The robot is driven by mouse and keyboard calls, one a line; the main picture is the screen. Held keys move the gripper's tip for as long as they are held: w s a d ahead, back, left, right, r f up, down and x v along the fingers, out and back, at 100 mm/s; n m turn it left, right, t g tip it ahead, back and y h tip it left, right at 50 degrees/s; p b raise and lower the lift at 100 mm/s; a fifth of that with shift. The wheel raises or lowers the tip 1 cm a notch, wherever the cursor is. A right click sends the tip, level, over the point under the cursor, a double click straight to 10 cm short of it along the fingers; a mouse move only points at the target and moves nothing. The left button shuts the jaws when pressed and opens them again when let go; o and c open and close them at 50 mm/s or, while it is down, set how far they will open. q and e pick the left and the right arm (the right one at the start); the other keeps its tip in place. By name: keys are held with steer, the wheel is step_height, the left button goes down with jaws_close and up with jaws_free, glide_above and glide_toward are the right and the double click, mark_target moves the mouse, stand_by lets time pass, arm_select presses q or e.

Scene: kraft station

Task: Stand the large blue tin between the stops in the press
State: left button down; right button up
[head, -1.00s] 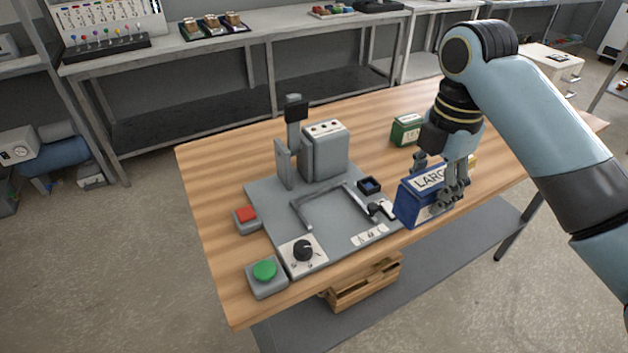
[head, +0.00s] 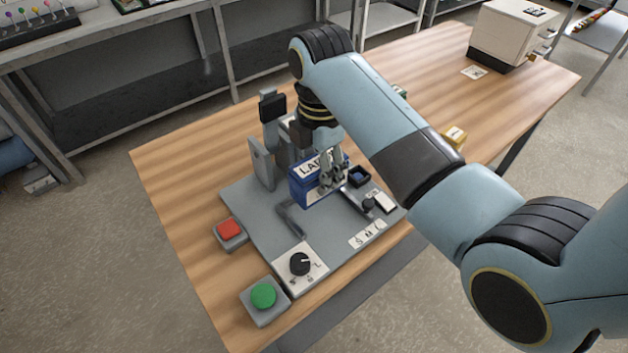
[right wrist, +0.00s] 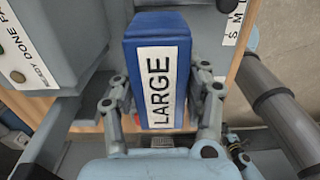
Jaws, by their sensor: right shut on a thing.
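In the right wrist view the tin (right wrist: 157,72) sits between both fingers (right wrist: 160,108). The stops (head: 291,220) are low grey bars on the plate, partly hidden by the tin and gripper. I cannot tell whether the tin touches the plate. The press column (head: 270,122) stands behind, partly covered by my arm. My left gripper is not in view.
A red button (head: 229,229), a green button (head: 263,295) and a black dial (head: 300,264) stand at the plate's front left. A yellow tin (head: 454,135) and a white machine (head: 508,35) are farther right.

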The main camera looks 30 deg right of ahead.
steer(key=shift+w+a+f, duration=0.1)
steer(key=shift+a+f, duration=0.25)
steer(key=shift+f, duration=0.15)
step_height(320, 180, down, 3)
steer(key=shift+r+p, duration=0.2)
steer(key=shift+p, duration=0.15)
steer(key=shift+f, duration=0.35)
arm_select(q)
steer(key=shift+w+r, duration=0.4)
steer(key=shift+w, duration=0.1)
arm_select(e)
steer(key=shift+f, duration=0.2)
steer(key=o, duration=1.3)
steer(key=shift+o, duration=0.2)
arm_select(q)
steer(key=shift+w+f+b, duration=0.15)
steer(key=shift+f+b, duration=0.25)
steer(key=shift+b, duration=0.05)
arm_select(e)
step_height(320, 180, up, 12)
steer(key=shift+r, duration=0.1)
